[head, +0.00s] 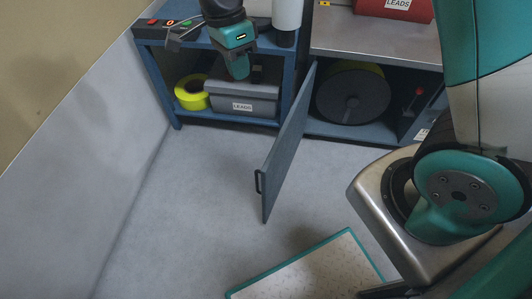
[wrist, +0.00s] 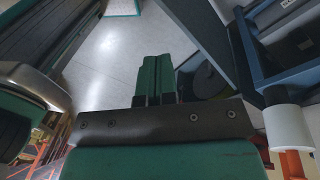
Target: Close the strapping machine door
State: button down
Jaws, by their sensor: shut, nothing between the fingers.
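The strapping machine (head: 375,40) stands at the back right with its metal top. Its blue-grey door (head: 287,150) is swung wide open and sticks out into the room from the left side of the opening. A dark handle (head: 259,182) is on its free edge. Inside the opening sits a dark spool (head: 352,95); it also shows in the wrist view (wrist: 207,80). My gripper (head: 239,72) is left of the door, apart from it, in front of the blue shelf. In the wrist view its teal fingers (wrist: 155,70) are together and empty.
A blue shelf unit (head: 177,95) holds a grey LEADS bin (head: 245,100) and a yellow roll (head: 192,93). A red LEADS box (head: 393,8) is on the machine. A teal-edged mat (head: 315,270) lies on the floor in front. The floor left of the door is clear.

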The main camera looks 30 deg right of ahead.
jog(key=w+f+m+g+h+b, duration=0.1)
jog(key=w+f+m+b, duration=0.15)
jog(key=f+m, duration=0.4)
jog(key=w+f+m+h+b, duration=0.1)
jog(key=w+f+m+b, duration=0.2)
jog(key=f, duration=0.7)
jog(key=s+d+f+m+b, duration=0.1)
jog(key=s+d+f+b, duration=0.1)
jog(key=s+d+f, duration=0.3)
jog(key=shift+s+x, duration=0.25)
jog(key=shift+x, duration=1.85)
jog(key=shift+a, duration=0.15)
